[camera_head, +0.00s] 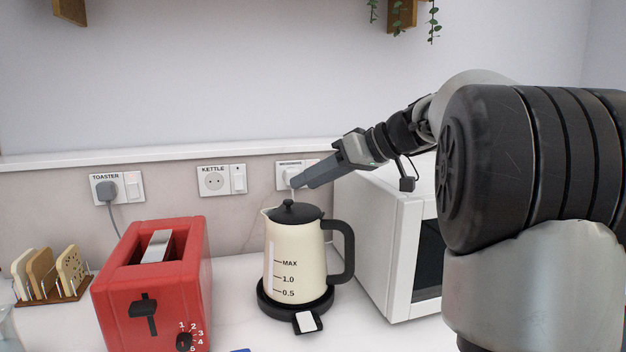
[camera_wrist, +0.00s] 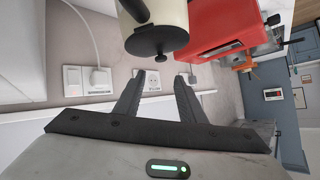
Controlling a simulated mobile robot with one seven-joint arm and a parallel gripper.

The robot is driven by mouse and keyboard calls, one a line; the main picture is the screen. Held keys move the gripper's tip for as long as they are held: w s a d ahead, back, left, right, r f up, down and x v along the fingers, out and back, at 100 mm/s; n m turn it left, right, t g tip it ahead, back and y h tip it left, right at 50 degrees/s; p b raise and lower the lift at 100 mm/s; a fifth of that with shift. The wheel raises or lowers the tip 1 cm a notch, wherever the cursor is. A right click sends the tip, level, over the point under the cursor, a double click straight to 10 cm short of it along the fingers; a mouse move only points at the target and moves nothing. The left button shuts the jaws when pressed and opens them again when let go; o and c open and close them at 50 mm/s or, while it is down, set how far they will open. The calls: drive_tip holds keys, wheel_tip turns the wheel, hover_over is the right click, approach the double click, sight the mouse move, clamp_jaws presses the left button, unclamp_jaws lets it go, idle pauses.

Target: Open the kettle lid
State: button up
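The cream kettle (camera_head: 291,262) stands upright on its black base (camera_head: 296,302), with its black handle on the right. Its black lid (camera_head: 294,212) is shut, with a small round knob on top. My gripper (camera_head: 298,184) is just above and behind the lid in the head view. In the wrist view my gripper (camera_wrist: 158,82) has its two fingers apart with nothing between them. The kettle lid (camera_wrist: 158,42) shows beyond the fingertips, apart from them.
A red toaster (camera_head: 160,270) stands left of the kettle, and a white microwave (camera_head: 390,240) stands close on the right. A toast rack (camera_head: 50,275) with bread is at the far left. Wall sockets (camera_head: 222,180) line the wall behind.

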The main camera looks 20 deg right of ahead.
drive_tip(key=p+v, duration=0.3)
drive_tip(key=v, duration=1.4)
drive_tip(key=shift+s, duration=0.2)
drive_tip(key=shift+r, duration=0.1)
